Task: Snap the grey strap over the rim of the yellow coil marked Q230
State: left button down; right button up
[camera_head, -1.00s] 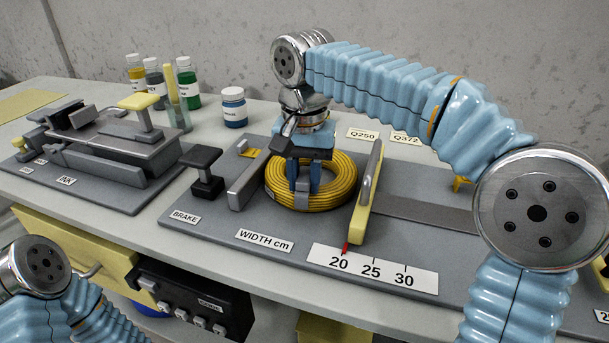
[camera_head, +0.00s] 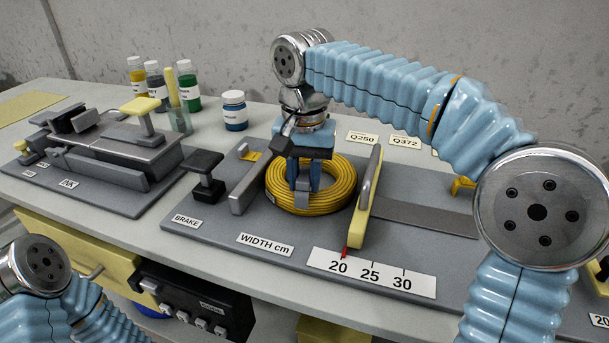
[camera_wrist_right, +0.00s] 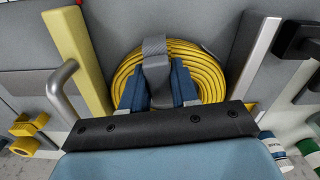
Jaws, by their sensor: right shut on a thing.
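The yellow coil (camera_head: 338,186) lies flat on the grey board between a grey bar and a yellow upright plate. It also shows in the right wrist view (camera_wrist_right: 205,70). The grey strap (camera_wrist_right: 155,70) lies across the coil's rim between my fingers, and its lower end shows in the head view (camera_head: 301,190). My right gripper (camera_wrist_right: 160,92) points down at the coil, its two blue fingers shut on the strap. It also shows in the head view (camera_head: 303,178). My left gripper is out of the picture; only part of my left arm shows. No Q230 mark is readable; part of the coil is hidden.
The yellow plate (camera_head: 364,215) stands right of the coil and the grey bar (camera_head: 246,190) left of it. The black brake knob (camera_head: 206,162) and an ink device (camera_head: 110,150) are further left. Bottles (camera_head: 234,110) stand behind. The board's right side has free room.

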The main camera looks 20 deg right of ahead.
jog(key=shift+f, duration=0.4)
dwell(0.7)
jog(key=o, duration=1.2)
jog(key=shift+r, duration=3.5)
